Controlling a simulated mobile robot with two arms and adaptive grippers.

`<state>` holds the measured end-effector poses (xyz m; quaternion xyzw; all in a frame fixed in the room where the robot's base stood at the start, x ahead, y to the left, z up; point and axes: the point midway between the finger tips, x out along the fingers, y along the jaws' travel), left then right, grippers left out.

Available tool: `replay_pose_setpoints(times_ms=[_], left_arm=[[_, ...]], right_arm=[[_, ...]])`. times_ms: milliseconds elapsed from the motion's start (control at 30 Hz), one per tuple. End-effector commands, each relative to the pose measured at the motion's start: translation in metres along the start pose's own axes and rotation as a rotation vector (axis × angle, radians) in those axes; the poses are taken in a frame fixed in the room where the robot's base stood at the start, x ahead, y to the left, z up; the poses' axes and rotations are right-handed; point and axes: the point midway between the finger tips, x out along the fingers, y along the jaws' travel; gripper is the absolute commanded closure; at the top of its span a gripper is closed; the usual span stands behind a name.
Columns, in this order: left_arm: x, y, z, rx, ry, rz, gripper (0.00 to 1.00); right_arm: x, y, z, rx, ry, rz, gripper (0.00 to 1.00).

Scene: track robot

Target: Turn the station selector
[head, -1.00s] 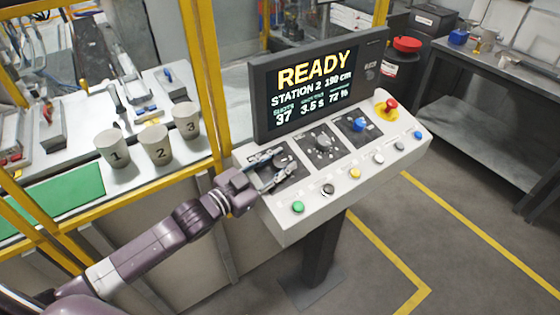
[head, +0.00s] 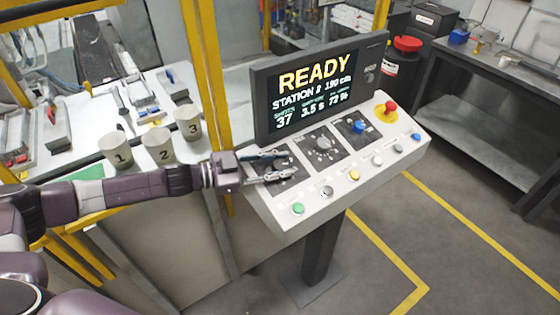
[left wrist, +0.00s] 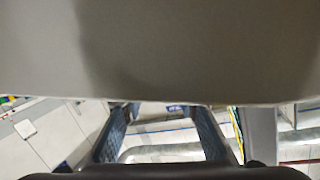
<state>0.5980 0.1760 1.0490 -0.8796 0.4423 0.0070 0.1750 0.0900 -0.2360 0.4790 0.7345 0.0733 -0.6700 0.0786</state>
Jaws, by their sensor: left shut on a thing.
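The control console (head: 262,212) has three dark dial plates below its screen. My left gripper (head: 284,165) is at the leftmost plate, its two fingers on either side of the selector knob (head: 281,163), shut on it. The fingers and the low angle hide most of the knob, so I cannot read its pointer. The screen (head: 315,90) reads READY, STATION 2, 190 cm. In the left wrist view both fingers of the left gripper (left wrist: 162,140) show apart below a large grey surface; the knob is not clear there. My right gripper is not in view.
A middle dial (head: 322,144), a blue knob (head: 359,127) and a red emergency button (head: 390,107) lie further right. Several buttons, green (head: 297,208) at the left, line the front. Numbered cups (head: 158,146) and a yellow post (head: 212,90) stand left.

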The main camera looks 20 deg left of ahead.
Motion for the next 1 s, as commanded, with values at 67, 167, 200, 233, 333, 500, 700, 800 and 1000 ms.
replay_pose_setpoints(times_ms=[67, 167, 200, 233, 333, 500, 700, 800, 1000], left_arm=[[0.0001, -0.0029, -0.003, 0.006, 0.003, 0.013, 0.96], [0.0002, -0.0026, -0.0024, 0.006, 0.003, 0.027, 0.96], [0.0003, -0.0023, -0.0024, 0.006, 0.004, 0.032, 0.96], [0.0003, -0.0022, -0.0024, 0.006, 0.005, 0.034, 0.96], [0.0004, -0.0022, -0.002, 0.007, 0.005, 0.04, 0.96], [0.0005, -0.0021, -0.0018, 0.008, 0.006, 0.042, 0.96], [0.0006, -0.0021, -0.0021, 0.008, 0.006, 0.042, 0.96], [0.0007, -0.0021, -0.0023, 0.008, 0.007, 0.042, 0.64], [0.0006, -0.001, -0.0014, 0.006, 0.005, 0.043, 0.54]], right_arm=[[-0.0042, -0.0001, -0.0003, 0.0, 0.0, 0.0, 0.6], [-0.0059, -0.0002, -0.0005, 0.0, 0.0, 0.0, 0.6], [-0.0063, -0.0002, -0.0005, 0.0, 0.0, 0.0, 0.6], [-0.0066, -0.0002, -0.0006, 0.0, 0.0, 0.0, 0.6], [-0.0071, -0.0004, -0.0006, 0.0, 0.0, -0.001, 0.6], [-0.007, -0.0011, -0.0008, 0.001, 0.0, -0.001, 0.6], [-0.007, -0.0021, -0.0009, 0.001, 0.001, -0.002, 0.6], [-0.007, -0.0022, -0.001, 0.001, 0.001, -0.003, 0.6], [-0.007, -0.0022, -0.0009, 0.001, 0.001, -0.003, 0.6]])
